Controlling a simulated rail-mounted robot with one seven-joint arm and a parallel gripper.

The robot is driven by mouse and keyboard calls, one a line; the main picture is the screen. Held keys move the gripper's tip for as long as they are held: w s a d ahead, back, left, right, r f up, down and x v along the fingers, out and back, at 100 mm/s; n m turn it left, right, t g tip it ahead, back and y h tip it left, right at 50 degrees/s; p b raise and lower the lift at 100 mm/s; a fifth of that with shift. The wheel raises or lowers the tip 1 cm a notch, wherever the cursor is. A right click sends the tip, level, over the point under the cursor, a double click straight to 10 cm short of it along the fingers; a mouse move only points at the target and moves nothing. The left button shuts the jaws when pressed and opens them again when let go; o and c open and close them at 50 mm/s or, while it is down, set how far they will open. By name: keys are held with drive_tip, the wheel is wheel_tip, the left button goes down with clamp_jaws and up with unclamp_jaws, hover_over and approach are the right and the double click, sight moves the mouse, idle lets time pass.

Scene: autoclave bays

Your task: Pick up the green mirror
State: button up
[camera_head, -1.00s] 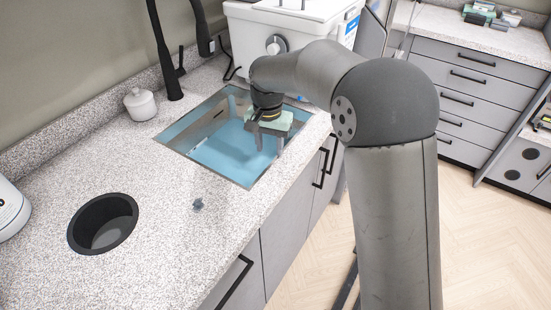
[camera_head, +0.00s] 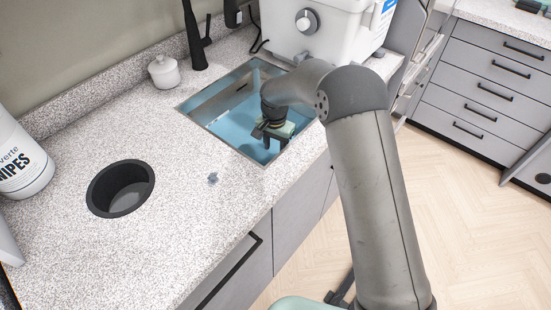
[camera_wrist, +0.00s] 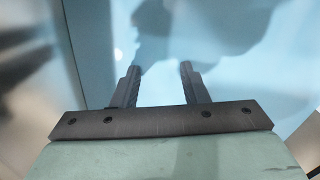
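I cannot make out a green mirror in either view. My gripper (camera_head: 266,141) is down in the blue-filled sink (camera_head: 222,118), near its right side. In the wrist view my gripper (camera_wrist: 159,72) has its two dark fingers apart, with only pale blue between them. Blurred darker blue shapes, perhaps shadows, lie beyond the fingertips. My arm and gripper body hide part of the sink.
A small grey-blue item (camera_head: 213,178) lies on the speckled counter (camera_head: 150,245), left of a round black-rimmed hole (camera_head: 121,188) is not; it sits to its right. A white jar (camera_head: 164,72), a black tap (camera_head: 196,40) and a white machine (camera_head: 318,30) stand around the sink.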

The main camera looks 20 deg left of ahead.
drive_tip(key=shift+w+f+p, duration=0.15)
drive_tip(key=shift+f+p, duration=0.15)
drive_tip(key=shift+f, duration=1.05)
drive_tip(key=shift+w+f+p, duration=0.1)
drive_tip(key=shift+f+p, duration=0.2)
drive_tip(key=shift+f, duration=1.05)
drive_tip(key=shift+f, duration=0.15)
drive_tip(key=shift+c, duration=0.3)
clamp_jaws()
